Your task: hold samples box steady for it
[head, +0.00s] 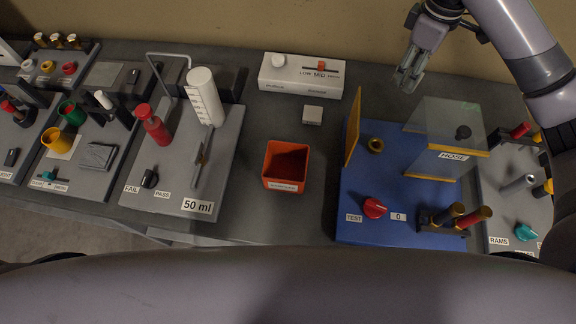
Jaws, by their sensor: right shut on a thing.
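The samples box (284,181) is a small open orange box with a label on its front. It stands upright on the grey bench near the middle of the head view, with a dark red inside. My right gripper (408,82) hangs above the back of the bench, to the right of the box and well apart from it. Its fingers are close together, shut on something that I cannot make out. My left gripper is not in view, and nothing touches the box.
Left of the box is a grey board (225,165) with a white cylinder (205,97) and a red bottle (155,127). Right is a blue board (365,195) with a clear hood (445,125). A white slider unit (301,76) stands behind.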

